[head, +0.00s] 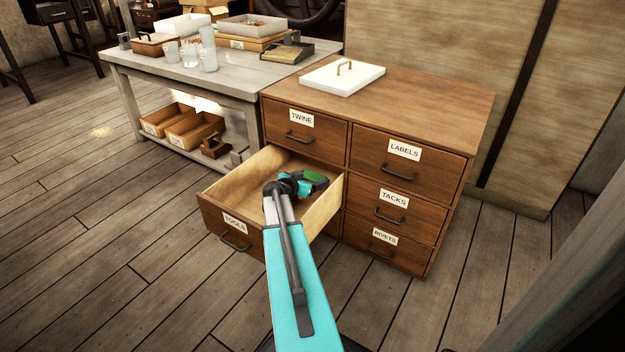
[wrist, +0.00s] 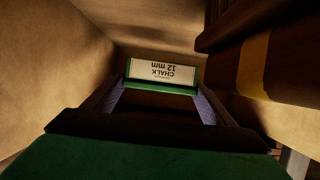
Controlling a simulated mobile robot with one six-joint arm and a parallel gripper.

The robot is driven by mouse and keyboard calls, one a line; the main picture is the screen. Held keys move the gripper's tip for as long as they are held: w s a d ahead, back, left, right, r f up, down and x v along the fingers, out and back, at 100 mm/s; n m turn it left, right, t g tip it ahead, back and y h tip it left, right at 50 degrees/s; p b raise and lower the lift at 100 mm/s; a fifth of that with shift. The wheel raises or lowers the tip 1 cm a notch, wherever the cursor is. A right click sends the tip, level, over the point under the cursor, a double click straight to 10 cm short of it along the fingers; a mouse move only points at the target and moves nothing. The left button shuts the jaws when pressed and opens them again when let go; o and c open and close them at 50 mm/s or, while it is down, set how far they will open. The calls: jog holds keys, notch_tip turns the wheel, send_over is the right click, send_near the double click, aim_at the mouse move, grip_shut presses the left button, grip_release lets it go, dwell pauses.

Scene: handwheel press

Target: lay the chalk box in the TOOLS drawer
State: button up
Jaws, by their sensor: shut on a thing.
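The chalk box (head: 315,175) is green and shows at the end of my arm in the head view. In the wrist view its white end label (wrist: 162,72) reads "CHALK 12 mm", upside down. My gripper (head: 303,184) is shut on it, with a finger on each side in the wrist view. The TOOLS drawer (head: 225,220) is pulled out at the lower left of the cabinet. My gripper and the box are over or within its opening, toward the right wall. Pale drawer walls flank them in the wrist view. Whether the box touches the drawer floor is unclear.
The brown cabinet (head: 440,95) has shut TWINE, LABELS, TACKS and RIVETS drawers. A white lid (head: 342,76) with a handle lies on top. A grey workbench (head: 135,68) with jars and trays stands at the left. The visible drawer floor at the left looks bare.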

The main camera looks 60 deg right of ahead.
jog(key=shift+f, duration=0.15)
jog(key=o, duration=1.1)
jog(key=shift+r, duration=0.25)
jog(key=shift+r+p, duration=0.5)
jog(key=shift+p, duration=0.55)
jog(key=p+v, duration=0.2)
jog(key=v, duration=1)
jog(key=shift+f+p, duration=0.15)
jog(key=shift+p, duration=0.15)
